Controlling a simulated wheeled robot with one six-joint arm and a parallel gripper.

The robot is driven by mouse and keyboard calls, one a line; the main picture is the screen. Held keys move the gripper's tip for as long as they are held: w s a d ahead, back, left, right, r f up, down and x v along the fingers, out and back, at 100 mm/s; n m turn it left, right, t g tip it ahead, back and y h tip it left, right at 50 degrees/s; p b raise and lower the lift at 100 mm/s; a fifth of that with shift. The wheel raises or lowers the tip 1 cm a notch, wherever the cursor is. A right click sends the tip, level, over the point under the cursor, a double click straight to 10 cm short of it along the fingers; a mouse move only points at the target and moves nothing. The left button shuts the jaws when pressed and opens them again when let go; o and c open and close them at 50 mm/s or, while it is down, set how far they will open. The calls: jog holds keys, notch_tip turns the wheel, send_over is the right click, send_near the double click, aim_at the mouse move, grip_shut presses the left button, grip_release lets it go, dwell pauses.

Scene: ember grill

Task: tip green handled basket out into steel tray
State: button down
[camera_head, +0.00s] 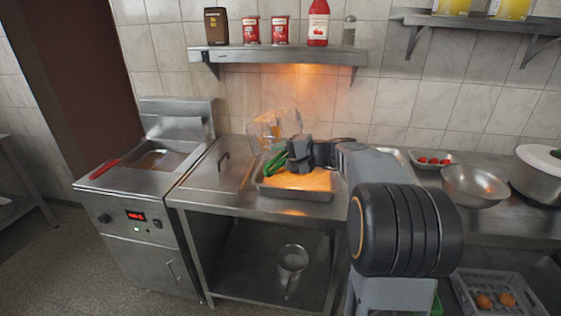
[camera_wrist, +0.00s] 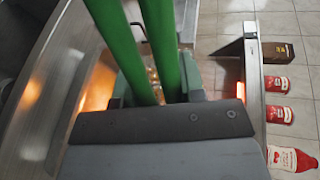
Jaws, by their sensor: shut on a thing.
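My gripper (camera_head: 300,156) is shut on the green handle (camera_head: 276,164) of the basket, above the steel tray. In the wrist view the handle's two green bars (camera_wrist: 125,45) run between my fingers (camera_wrist: 158,88). The basket's pale mesh body (camera_head: 268,126) stands up behind my gripper and looks tilted; my gripper hides part of it. The steel tray (camera_head: 292,194) sits on the counter below. Its inside is bright orange-yellow; I cannot tell how much is food and how much is lamp glow.
A fryer (camera_head: 145,175) with a red handle (camera_head: 106,169) stands left. A flat lidded section (camera_head: 212,168) adjoins the tray. The wall shelf (camera_head: 280,55) holds cans and a red bottle (camera_head: 318,22). A steel bowl (camera_head: 474,185) and a pot (camera_head: 537,175) stand right.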

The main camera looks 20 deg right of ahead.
jog(key=s+d+f+n+t+y+b, duration=0.1)
jog(key=f+t+y+b, duration=0.7)
jog(key=b, duration=2.9)
notch_tip(320, 180, down, 5)
jog(key=shift+s+d+y, duration=0.5)
jog(key=shift+s+d, duration=0.35)
jog(key=shift+s, duration=0.25)
jog(key=shift+b, duration=0.55)
